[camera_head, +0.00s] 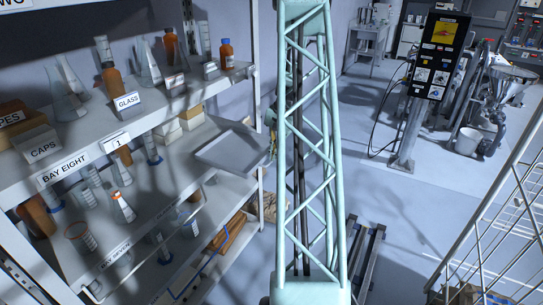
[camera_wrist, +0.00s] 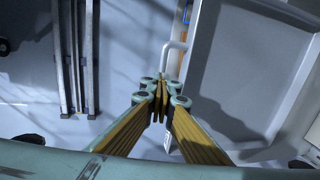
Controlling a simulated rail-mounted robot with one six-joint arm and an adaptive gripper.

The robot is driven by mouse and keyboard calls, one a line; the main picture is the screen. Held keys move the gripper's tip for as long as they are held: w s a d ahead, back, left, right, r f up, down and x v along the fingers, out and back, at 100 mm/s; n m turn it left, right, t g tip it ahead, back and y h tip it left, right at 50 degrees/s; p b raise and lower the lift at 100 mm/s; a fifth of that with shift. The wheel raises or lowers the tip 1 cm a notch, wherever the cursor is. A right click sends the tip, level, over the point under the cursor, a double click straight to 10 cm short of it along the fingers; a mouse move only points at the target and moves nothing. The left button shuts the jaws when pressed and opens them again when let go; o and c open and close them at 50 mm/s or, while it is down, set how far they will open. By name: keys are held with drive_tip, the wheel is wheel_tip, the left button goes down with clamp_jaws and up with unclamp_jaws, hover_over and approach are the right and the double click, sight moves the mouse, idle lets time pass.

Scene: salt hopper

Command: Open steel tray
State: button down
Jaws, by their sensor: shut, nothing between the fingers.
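The steel tray (camera_head: 232,150) is a shallow, empty grey tray. In the camera_head view it sticks out from the middle level of the left shelf, toward my mast. In the camera_wrist view the tray (camera_wrist: 240,75) fills the right side, with its pale bar handle (camera_wrist: 165,58) on its left edge. My gripper (camera_wrist: 160,90) is shut and empty, its fingertips together by the lower end of the handle. I cannot tell whether they touch it. In the camera_head view the gripper is largely hidden behind my lattice mast.
The shelf (camera_head: 63,173) holds glassware, brown bottles and boxes above and below the tray. Dark metal rails (camera_head: 366,262) lie on the floor right of my mast. A wire cart (camera_head: 490,225) stands at right, a control post (camera_head: 428,95) behind. Floor between is clear.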

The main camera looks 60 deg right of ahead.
drive_tip(key=shift+s+a+f, duration=0.15)
drive_tip(key=shift+a+f, duration=0.15)
drive_tip(key=shift+f, duration=0.15)
drive_tip(key=c, duration=2.8)
unclamp_jaws()
drive_tip(key=shift+d, duration=0.1)
drive_tip(key=shift+r, duration=0.15)
drive_tip(key=shift+d+r, duration=0.15)
drive_tip(key=shift+r, duration=0.05)
drive_tip(key=shift+r, duration=0.15)
drive_tip(key=shift+s+r, duration=0.3)
drive_tip(key=shift+r, duration=1.55)
drive_tip(key=shift+s+r, duration=0.3)
drive_tip(key=shift+r, duration=1.55)
drive_tip(key=shift+s+r, duration=0.3)
drive_tip(key=shift+r, duration=1.55)
